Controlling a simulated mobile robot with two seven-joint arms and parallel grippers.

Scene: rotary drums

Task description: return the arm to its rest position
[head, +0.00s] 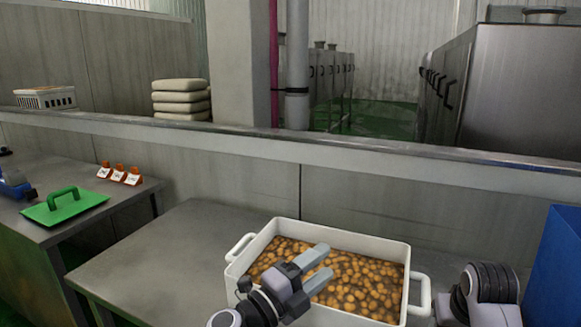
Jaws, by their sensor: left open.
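My left gripper (318,268) is in the lower middle of the head view, over the near left part of a white tub (243,262). Its two grey fingers are apart with nothing between them, and they point up and to the right. The tub holds many small brown-orange pieces (350,278) and stands on a grey metal table (180,250). Part of my right arm (487,290) shows at the lower right, beside the tub's right handle. The right gripper is not seen.
A blue bin (555,268) stands at the right edge. A side table at left holds a green handled plate (65,206), orange-and-white tags (118,174) and a blue tape dispenser (14,184). A low wall (370,203) runs behind. The table left of the tub is bare.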

